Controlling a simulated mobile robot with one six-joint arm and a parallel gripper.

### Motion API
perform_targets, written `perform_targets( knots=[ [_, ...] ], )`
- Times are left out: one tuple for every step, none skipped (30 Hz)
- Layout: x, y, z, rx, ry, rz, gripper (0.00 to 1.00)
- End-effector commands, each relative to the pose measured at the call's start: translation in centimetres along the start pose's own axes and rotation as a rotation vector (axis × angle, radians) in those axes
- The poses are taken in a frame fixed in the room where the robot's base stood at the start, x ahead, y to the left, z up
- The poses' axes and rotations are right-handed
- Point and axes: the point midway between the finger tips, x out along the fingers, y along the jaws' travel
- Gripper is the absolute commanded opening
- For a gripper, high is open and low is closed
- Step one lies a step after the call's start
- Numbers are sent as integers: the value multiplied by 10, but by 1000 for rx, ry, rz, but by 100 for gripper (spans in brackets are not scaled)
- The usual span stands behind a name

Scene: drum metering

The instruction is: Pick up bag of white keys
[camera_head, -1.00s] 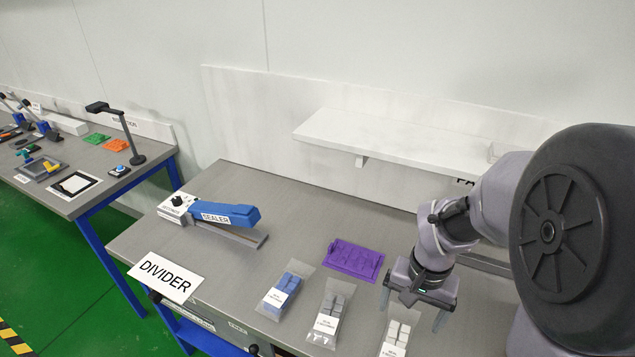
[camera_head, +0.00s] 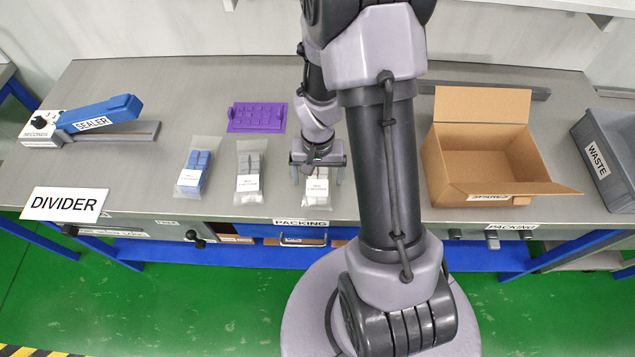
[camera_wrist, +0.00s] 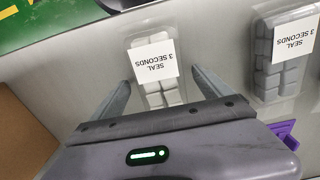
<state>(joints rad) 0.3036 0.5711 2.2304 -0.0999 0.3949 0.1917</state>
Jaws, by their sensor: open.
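The bag of white keys (camera_head: 316,190) lies flat on the grey table, the rightmost of three clear bags in the head view. Its white label reads "SEAL 3 SECONDS" in the wrist view (camera_wrist: 152,62). My gripper (camera_head: 317,178) is open above the upper part of this bag. In the wrist view, my gripper's two fingers (camera_wrist: 160,88) stand on either side of the white keys, with no contact visible. The gripper hides part of the bag in the head view.
A bag of grey keys (camera_head: 249,172) and a bag of blue keys (camera_head: 195,172) lie to the left. A purple key tray (camera_head: 257,117) is behind them. An open cardboard box (camera_head: 437,165) and a grey waste bin (camera_head: 622,185) stand right. The blue sealer (camera_head: 100,112) is left.

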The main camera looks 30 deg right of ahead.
Motion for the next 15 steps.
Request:
perform_targets(
  knots=[
    [5, 0, 0, 0, 0, 0, 89],
    [5, 0, 0, 0, 1, 0, 89],
    [4, 0, 0, 0, 1, 0, 89],
    [3, 0, 0, 0, 1, 0, 89],
    [3, 0, 0, 0, 1, 0, 89],
    [3, 0, 0, 0, 1, 0, 87],
    [3, 0, 0, 0, 1, 0, 81],
    [3, 0, 0, 0, 1, 0, 75],
    [2, 0, 0, 0, 1, 0, 68],
    [2, 0, 0, 0, 1, 0, 62],
    [2, 0, 0, 0, 1, 0, 56],
    [2, 0, 0, 0, 1, 0, 48],
    [2, 0, 0, 0, 1, 0, 42],
    [2, 0, 0, 0, 1, 0, 36],
    [2, 0, 0, 0, 1, 0, 28]
  ],
)
